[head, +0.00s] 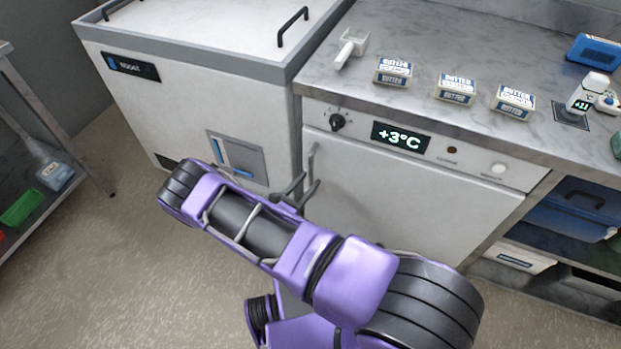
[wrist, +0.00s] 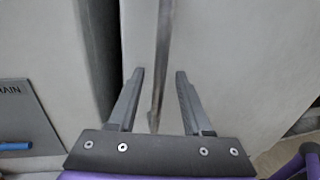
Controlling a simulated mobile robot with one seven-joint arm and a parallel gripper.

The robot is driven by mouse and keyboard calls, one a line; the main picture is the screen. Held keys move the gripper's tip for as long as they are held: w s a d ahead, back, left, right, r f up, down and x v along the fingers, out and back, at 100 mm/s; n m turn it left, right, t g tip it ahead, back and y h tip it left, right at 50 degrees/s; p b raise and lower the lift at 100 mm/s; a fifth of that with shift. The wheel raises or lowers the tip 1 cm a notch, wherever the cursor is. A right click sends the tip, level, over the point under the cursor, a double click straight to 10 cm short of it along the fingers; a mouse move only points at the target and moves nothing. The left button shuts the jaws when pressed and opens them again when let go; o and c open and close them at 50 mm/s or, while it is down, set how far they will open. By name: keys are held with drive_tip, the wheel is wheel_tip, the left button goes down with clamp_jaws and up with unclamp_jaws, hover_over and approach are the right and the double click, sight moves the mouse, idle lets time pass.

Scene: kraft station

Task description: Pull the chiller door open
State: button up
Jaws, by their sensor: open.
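The chiller door (head: 420,195) is a white panel under the +3°C display (head: 401,138). It looks closed in its frame. Its upright metal handle (head: 311,160) is near the door's left edge. My gripper (head: 303,184) is at the lower part of the handle, with its fingers open. In the wrist view, the handle (wrist: 163,40) runs down between the two spread fingers of my gripper (wrist: 160,73). I see a gap on both sides of the handle. The handle's lower end in the head view is hidden by my gripper.
A white chest freezer (head: 190,110) stands close on the left, with a dark gap between it and the chiller. An open shelf with a blue crate (head: 570,213) is at right. Floor is clear at left.

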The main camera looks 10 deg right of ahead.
drive_tip(key=shift+x, duration=1.05)
clamp_jaws()
idle(0.7)
